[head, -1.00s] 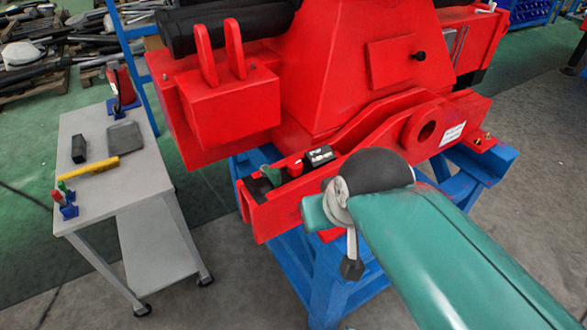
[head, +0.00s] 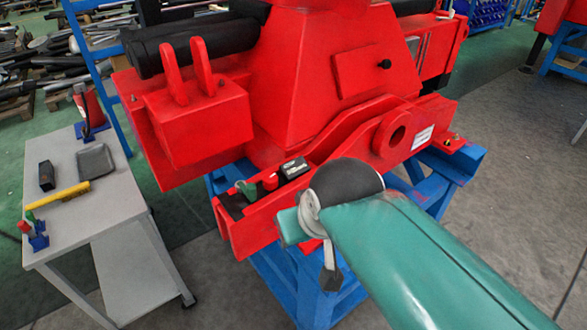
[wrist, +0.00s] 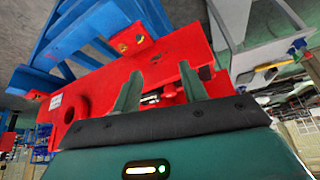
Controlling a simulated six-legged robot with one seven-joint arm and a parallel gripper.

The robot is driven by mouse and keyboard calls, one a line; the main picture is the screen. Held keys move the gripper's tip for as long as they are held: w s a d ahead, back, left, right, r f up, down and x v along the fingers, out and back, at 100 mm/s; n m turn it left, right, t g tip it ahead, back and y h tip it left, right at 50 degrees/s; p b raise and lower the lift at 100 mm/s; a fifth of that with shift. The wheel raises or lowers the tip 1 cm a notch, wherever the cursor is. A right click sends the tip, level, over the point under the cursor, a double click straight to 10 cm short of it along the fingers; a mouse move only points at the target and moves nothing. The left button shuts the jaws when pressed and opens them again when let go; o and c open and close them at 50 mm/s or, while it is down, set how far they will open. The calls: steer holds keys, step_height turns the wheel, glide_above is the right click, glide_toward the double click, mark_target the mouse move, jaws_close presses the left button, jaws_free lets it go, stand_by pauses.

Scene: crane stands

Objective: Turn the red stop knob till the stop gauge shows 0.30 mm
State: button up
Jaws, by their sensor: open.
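The red stop knob (head: 270,182) is a small red cylinder on the ledge of the red crane part. To its right sits a small black box with pale markings (head: 294,168), likely the stop gauge; its reading is too small to make out. A green knob (head: 247,190) stands to the left of the red one. My gripper (wrist: 160,85) shows in the wrist view with its two green fingers apart and nothing seen held between them. It points at the red crane body (wrist: 150,65).
The red crane assembly (head: 300,90) rests on a blue stand (head: 290,285). A grey trolley (head: 95,210) at the left carries a black block, a dark tray, a yellow tool and small red, green and blue pieces. Concrete floor is open at the right.

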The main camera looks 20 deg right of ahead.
stand_by(0.4)
steer(key=shift+o, duration=1.3)
steer(key=shift+w+r, duration=0.1)
steer(key=shift+r, duration=0.1)
step_height(320, 180, up, 8)
steer(key=m+g, duration=0.6)
steer(key=m, duration=0.4)
glide_above(270, 177)
step_height(270, 177, down, 14)
steer(key=shift+r, duration=0.2)
steer(key=c, duration=1)
steer(key=shift+o, duration=0.2)
